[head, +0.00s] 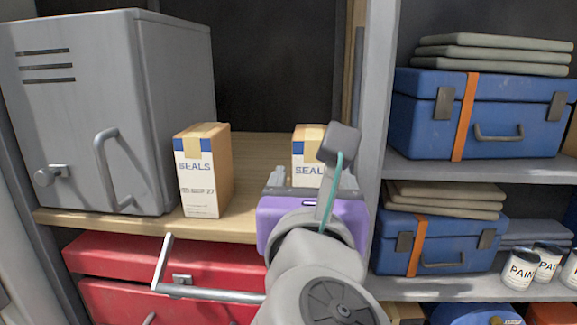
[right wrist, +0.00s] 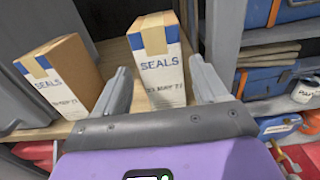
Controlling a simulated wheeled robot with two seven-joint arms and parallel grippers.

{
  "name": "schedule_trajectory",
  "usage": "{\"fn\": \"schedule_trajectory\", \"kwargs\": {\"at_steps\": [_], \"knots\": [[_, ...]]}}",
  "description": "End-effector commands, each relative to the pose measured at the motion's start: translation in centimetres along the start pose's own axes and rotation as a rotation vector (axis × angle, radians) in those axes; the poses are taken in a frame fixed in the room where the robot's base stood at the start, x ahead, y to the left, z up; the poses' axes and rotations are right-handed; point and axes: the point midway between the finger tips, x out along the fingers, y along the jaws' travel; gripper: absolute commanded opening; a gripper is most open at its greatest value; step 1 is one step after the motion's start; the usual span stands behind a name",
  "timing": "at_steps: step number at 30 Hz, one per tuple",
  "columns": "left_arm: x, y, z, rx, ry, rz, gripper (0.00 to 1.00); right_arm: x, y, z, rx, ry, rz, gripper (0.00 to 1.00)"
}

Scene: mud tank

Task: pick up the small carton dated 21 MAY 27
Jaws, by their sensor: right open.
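Two small cartons marked SEALS stand upright on the wooden shelf. The left carton (head: 203,170) also shows in the right wrist view (right wrist: 60,82); its date is too blurred to read surely. The right carton (head: 307,150) is partly hidden by my right gripper in the head view. In the right wrist view this carton (right wrist: 158,65) shows between the fingers, and its blurred date looks like a MAY 27 one. My right gripper (right wrist: 161,88) is open and empty, pointing at the right carton. I cannot tell how far the fingers reach along its sides. My left gripper is out of view.
A grey metal locker (head: 85,115) stands left of the cartons. A grey upright (head: 376,110) is close on the right. A red cabinet (head: 105,258) with a metal handle (head: 210,293) is below. Blue cases (head: 430,110) and paint tins (head: 520,268) fill the right shelves.

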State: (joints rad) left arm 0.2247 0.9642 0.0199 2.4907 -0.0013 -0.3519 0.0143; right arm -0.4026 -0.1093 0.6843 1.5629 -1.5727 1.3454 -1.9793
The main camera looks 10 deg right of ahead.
Motion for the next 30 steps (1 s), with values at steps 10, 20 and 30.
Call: {"fn": "schedule_trajectory", "kwargs": {"at_steps": [10, 20, 30], "knots": [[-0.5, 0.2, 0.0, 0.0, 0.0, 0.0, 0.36, 4.1, 0.0, 0.2, -0.005, -0.003, -0.007, 0.72], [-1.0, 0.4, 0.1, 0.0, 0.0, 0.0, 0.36, 7.6, 0.1, 0.2, -0.004, -0.004, -0.004, 0.72], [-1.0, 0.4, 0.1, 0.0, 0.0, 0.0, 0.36, 7.6, 0.1, 0.2, -0.004, -0.004, -0.004, 0.49]]}}
